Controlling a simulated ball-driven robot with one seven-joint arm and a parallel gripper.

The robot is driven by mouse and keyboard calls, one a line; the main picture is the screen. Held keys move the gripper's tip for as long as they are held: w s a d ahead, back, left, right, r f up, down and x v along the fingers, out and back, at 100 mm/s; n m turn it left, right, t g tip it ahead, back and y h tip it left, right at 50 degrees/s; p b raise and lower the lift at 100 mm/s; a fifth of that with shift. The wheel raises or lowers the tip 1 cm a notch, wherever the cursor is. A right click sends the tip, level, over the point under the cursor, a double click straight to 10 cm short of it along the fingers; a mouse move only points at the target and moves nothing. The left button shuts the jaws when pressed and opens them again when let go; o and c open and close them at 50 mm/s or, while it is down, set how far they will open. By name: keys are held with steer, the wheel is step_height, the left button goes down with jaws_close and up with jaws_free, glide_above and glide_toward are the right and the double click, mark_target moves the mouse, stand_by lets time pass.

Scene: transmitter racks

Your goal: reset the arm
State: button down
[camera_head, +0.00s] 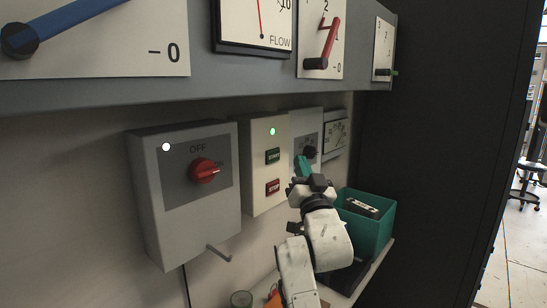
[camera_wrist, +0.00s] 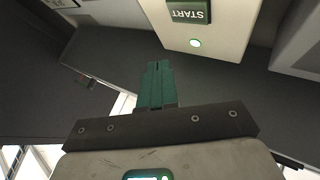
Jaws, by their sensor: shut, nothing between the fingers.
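My gripper (camera_head: 301,166) is shut and empty, its green fingers together. In the head view it is raised in front of the control boxes, near the right edge of the start/stop box (camera_head: 263,165). The wrist view shows the closed fingers (camera_wrist: 157,84) pointing toward that box, below its green START button (camera_wrist: 188,12) and lit green lamp (camera_wrist: 195,43). I cannot tell whether the fingertips touch anything. My white arm reaches up from the bottom of the head view.
A dark knob (camera_head: 310,152) sits on a box behind my gripper. A teal bin (camera_head: 370,222) stands right of my arm. A grey shelf (camera_head: 270,82) with gauges overhangs. Open floor (camera_head: 515,250) lies far right.

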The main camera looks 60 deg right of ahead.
stand_by(0.3)
steer(key=w+a+f+n+g+y, duration=0.15)
steer(key=a+f+y, duration=0.35)
steer(key=f, duration=0.5)
steer(key=w+a+f+n+g+y, duration=0.1)
steer(key=a+f+n+g+y, duration=0.15)
steer(key=a+f, duration=0.6)
steer(key=w+a+f+n+g+y, duration=0.1)
steer(key=a+f+n+y, duration=0.3)
steer(key=f, duration=0.9)
steer(key=s+a+f+n+g+y, duration=0.4)
steer(key=s+a+f+g+y, duration=0.2)
steer(key=s+a+f, duration=0.9)
steer(key=s+a+g, duration=0.1)
steer(key=s+g, duration=0.1)
steer(key=s, duration=0.2)
steer(key=shift+a+g+y, duration=0.25)
steer(key=shift+g+y, duration=0.1)
steer(key=shift+g, duration=0.05)
